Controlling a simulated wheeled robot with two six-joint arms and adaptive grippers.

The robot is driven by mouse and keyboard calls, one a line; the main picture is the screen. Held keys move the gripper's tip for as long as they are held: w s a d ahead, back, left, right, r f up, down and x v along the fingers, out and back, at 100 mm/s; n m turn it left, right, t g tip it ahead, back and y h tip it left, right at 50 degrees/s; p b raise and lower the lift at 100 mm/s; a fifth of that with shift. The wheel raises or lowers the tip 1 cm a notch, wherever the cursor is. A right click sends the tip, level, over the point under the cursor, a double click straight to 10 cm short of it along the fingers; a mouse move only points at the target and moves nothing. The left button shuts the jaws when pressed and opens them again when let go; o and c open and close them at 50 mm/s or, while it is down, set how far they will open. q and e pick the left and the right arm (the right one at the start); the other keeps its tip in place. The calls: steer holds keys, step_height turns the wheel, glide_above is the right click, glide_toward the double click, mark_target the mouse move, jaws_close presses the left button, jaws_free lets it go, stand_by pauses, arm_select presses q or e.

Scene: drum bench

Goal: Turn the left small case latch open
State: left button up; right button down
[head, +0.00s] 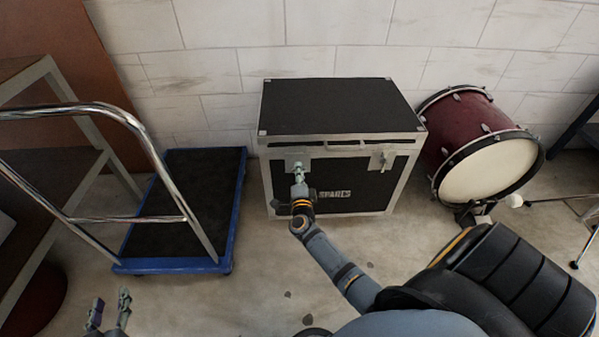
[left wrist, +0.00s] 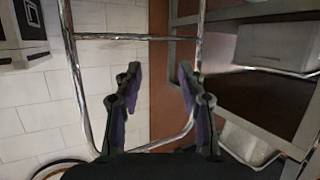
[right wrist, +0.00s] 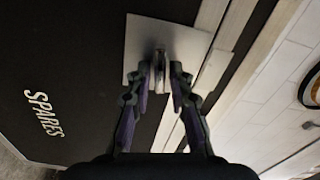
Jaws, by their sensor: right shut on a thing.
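The small black case (head: 335,108) with silver edges stands against the wall in the head view. Its left latch sits on a silver plate (head: 291,161) at the front upper left. My right gripper (head: 299,172) is at that latch. In the right wrist view the latch (right wrist: 159,62) is a small metal piece on the plate, and my right gripper (right wrist: 160,78) is shut on it. The latch's exact angle is hard to tell. The right latch (head: 382,160) of the case is untouched. My left gripper (head: 109,312) is open and empty at the lower left, also seen in the left wrist view (left wrist: 158,75).
A blue-edged trolley (head: 180,263) with a chrome handle (head: 134,121) stands left of the case. A red bass drum (head: 469,130) stands close on its right. A shelf frame (head: 80,125) is at the far left. The floor in front of the case is mostly clear.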

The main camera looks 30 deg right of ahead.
arm_select(q)
steer(key=shift+w+r+t, duration=0.25)
steer(key=shift+r+t, duration=0.05)
steer(key=shift+r, duration=0.4)
steer(key=shift+w+r+t, duration=0.25)
steer(key=shift+r+t, duration=0.05)
steer(key=shift+r, duration=0.35)
arm_select(e)
steer(key=shift+f+m, duration=0.15)
steer(key=shift+m, duration=1.25)
steer(key=c, duration=1.4)
jaws_free()
arm_select(q)
steer(key=shift+r, duration=0.1)
arm_select(e)
steer(key=v, duration=1.2)
